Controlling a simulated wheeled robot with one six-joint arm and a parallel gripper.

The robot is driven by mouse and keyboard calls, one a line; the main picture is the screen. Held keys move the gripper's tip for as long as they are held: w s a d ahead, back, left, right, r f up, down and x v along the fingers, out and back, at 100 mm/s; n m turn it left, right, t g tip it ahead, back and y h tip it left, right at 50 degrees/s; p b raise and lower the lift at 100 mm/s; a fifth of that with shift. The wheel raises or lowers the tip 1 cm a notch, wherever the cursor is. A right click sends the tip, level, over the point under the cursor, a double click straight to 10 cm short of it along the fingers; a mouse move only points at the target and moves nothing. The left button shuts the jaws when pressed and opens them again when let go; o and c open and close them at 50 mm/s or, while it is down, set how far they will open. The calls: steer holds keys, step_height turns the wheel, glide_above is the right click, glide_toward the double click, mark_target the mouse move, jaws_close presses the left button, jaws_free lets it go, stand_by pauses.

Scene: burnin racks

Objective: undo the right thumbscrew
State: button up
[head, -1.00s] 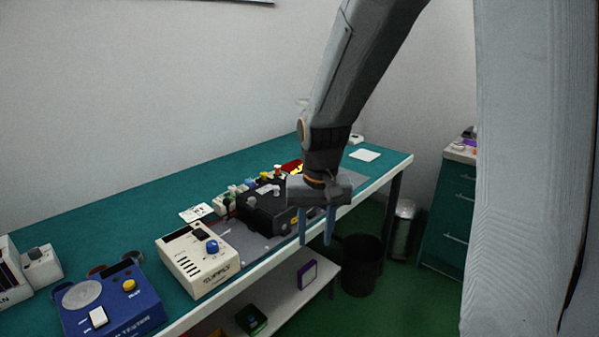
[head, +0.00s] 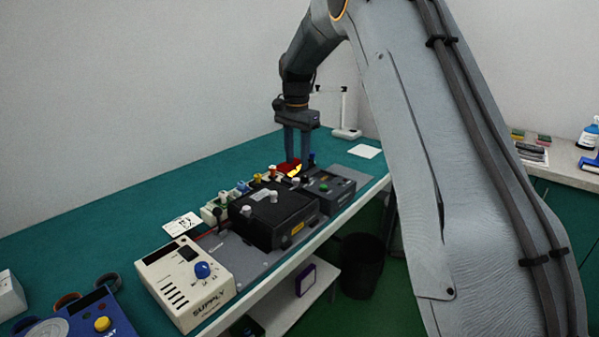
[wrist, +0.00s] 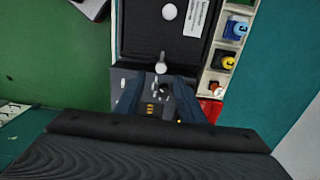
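A black box (head: 275,222) stands on a grey base plate (head: 262,252) on the bench, with pale knobs on and around its top. In the wrist view the box (wrist: 195,45) shows a round pale knob (wrist: 169,12) on top and a pale-headed thumbscrew (wrist: 160,67) at its near edge. Which knob is the right thumbscrew is hard to tell in the head view. My gripper (head: 297,160) points down above the right end of the equipment. In the wrist view its fingers (wrist: 158,88) are apart with nothing held; the thumbscrew lies just beyond their tips.
A dark panel unit with a green button (head: 325,187) adjoins the box on the right. A row of small coloured connectors (head: 240,187) runs behind. A cream supply unit (head: 187,283) stands left. A red thing (head: 287,168) lies by my fingers.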

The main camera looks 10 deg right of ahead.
mark_target(296, 179)
steer(key=f, duration=0.2)
steer(key=f+p, duration=0.1)
steer(key=f, duration=0.1)
steer(key=shift+a, duration=0.25)
steer(key=shift+d+f, duration=0.1)
steer(key=shift+f, duration=0.75)
steer(key=shift+c, duration=0.4)
jaws_close()
steer(key=shift+d, duration=0.1)
